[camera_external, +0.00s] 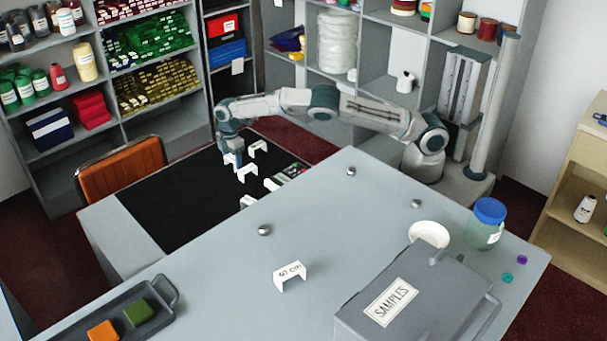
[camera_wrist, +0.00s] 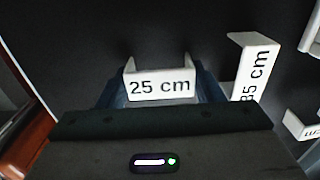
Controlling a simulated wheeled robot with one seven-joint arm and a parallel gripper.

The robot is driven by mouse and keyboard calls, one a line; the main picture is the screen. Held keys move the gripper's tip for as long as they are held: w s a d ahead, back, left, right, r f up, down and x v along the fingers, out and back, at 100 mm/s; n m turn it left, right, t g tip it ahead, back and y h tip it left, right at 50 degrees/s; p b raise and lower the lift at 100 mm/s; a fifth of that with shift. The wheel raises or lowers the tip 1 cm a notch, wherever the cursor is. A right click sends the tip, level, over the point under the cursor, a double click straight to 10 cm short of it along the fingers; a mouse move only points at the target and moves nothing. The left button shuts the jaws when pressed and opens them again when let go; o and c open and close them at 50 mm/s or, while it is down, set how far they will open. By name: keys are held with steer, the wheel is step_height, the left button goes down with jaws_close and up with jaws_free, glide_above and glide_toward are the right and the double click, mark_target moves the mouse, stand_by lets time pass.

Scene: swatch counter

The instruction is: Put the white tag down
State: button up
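My gripper (camera_external: 234,160) is low over the black mat (camera_external: 165,200) at the far left of the counter. In the wrist view, its blue fingers (camera_wrist: 160,88) flank a white bent tag reading "25 cm" (camera_wrist: 160,88), one against each side, and appear closed on it. The tag is mostly hidden in the external view. Whether it touches the mat cannot be told. A second white tag reading "35 cm" (camera_wrist: 250,70) stands just right of the right finger, close to it.
More white tags (camera_external: 247,172) stand on the mat, right of my gripper. An orange chair (camera_external: 122,170) is at the mat's left edge. A white tag (camera_external: 291,272), a grey samples box (camera_external: 410,300) and a tray (camera_external: 165,292) are on the grey counter. The mat's front-left is clear.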

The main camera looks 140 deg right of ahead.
mark_target(232, 158)
steer(key=o, duration=0.3)
steer(key=shift+o, duration=0.2)
step_height(232, 158, up, 12)
steer(key=w+a+r+m+t, duration=0.1)
steer(key=a+r, duration=0.4)
steer(key=a, duration=0.2)
steer(key=w+a+r+m, duration=0.1)
steer(key=a+r, duration=0.3)
steer(key=a, duration=0.4)
steer(key=s+a+r+t, duration=0.1)
steer(key=a+r, duration=0.1)
steer(key=a, duration=0.6)
steer(key=s+a+r, duration=0.2)
steer(key=a, duration=0.6)
steer(key=shift+n+t, duration=0.4)
steer(key=shift+n, duration=0.5)
steer(key=s+a+f, duration=0.1)
steer(key=s+a, duration=0.5)
steer(key=a, duration=0.1)
steer(key=s+a+f, duration=0.2)
steer(key=s+a, duration=0.4)
steer(key=a, duration=0.1)
steer(key=s+a+f, duration=0.1)
steer(key=s+a, duration=0.5)
steer(key=a, duration=0.2)
steer(key=shift+f, duration=0.4)
steer(key=shift+s+f, duration=0.15)
steer(key=shift+s, duration=0.1)
